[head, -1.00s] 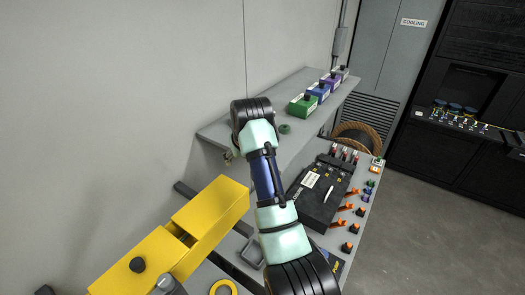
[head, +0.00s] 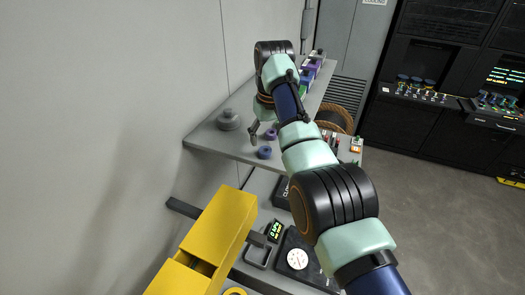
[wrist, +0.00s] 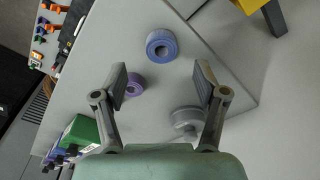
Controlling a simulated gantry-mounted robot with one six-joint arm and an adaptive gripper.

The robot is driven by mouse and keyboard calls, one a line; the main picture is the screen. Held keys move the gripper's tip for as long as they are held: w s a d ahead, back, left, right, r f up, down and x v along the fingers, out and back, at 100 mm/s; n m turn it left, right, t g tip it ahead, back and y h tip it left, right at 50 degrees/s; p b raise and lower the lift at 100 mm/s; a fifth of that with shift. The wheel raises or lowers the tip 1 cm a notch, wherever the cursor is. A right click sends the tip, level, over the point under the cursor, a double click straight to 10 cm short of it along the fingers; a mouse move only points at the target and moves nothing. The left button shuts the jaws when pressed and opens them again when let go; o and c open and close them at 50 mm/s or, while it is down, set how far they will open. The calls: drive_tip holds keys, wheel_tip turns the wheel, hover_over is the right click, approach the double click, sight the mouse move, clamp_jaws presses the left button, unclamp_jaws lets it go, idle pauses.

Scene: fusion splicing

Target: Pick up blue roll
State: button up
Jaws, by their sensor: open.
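The blue roll (head: 264,152) lies flat near the front edge of the grey shelf. In the wrist view, the blue roll (wrist: 162,44) is just beyond my fingertips, roughly centred between them, with its hole visible. My gripper (wrist: 160,70) is open and empty, its two fingers spread wide above the shelf. In the head view, my gripper (head: 260,131) is over the shelf close to the rolls, partly hidden by my arm. A purple roll (head: 270,134) lies beside the blue one; in the wrist view it (wrist: 135,83) is partly behind the left finger.
A round grey knobbed object (head: 228,121) stands on the shelf (head: 205,140) near the wall; it (wrist: 187,120) is by the right finger. Colored boxes (head: 307,75) stand at the shelf's far end. A yellow case (head: 220,227) is below left.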

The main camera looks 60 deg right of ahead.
sight(265, 150)
drive_tip(key=shift+w+d+f+p, duration=0.15)
drive_tip(key=shift+f+p, duration=0.35)
drive_tip(key=shift+f, duration=0.85)
drive_tip(key=shift+w+a+f+p, duration=0.15)
drive_tip(key=shift+f+p, duration=0.3)
drive_tip(key=shift+f, duration=0.85)
drive_tip(key=shift+d, duration=0.1)
drive_tip(key=c, duration=0.9)
drive_tip(key=shift+r, duration=0.1)
wheel_tip(265, 150, up, 10)
drive_tip(key=shift+f, duration=0.1)
